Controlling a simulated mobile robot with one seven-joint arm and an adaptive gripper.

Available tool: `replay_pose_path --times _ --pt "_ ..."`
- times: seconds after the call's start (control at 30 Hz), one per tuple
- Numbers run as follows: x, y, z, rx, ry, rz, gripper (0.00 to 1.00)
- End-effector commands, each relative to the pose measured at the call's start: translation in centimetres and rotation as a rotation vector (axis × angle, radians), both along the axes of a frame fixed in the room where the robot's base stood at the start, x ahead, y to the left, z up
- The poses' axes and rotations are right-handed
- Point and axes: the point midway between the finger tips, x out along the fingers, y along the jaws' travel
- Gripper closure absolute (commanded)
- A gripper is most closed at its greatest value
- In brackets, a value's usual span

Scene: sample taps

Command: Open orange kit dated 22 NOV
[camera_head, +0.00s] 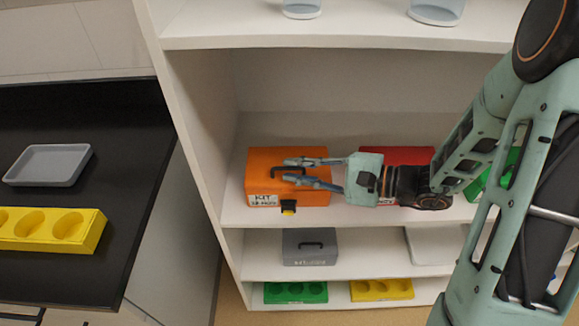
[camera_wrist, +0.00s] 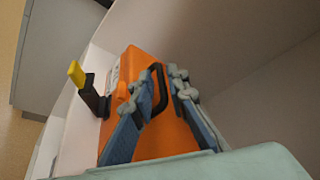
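An orange kit box (camera_head: 258,185) sits closed on the middle shelf, and fills the middle of the wrist view (camera_wrist: 170,135). Its white front label (camera_head: 263,200) starts with KIT; its date is too small to read surely. A black handle (camera_wrist: 159,88) stands on its lid. A black latch with a yellow tip (camera_head: 289,207) sticks out at its front and shows in the wrist view (camera_wrist: 90,95). My gripper (camera_head: 287,169) is over the lid, its fingers apart on either side of the handle (camera_wrist: 166,82). I cannot tell whether either finger touches the handle.
A red box (camera_head: 405,155) stands right of the orange kit, partly behind my wrist. A green object (camera_head: 508,165) is further right. A grey kit (camera_head: 309,250) sits on the shelf below. The upper shelf (camera_head: 330,43) overhangs; the cabinet's left wall (camera_head: 195,130) is close.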

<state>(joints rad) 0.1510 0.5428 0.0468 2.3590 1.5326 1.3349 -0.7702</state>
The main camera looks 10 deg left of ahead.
Motion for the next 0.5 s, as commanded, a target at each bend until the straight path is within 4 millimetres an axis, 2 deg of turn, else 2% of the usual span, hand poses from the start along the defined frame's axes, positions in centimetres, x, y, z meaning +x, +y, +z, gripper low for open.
replay_pose_path --times 0.2,0.5 --pt "0.2 1.7 -0.4 0.0 0.0 0.001 0.86" --pt "0.2 1.8 -0.4 0.0 -0.001 0.0 0.88"
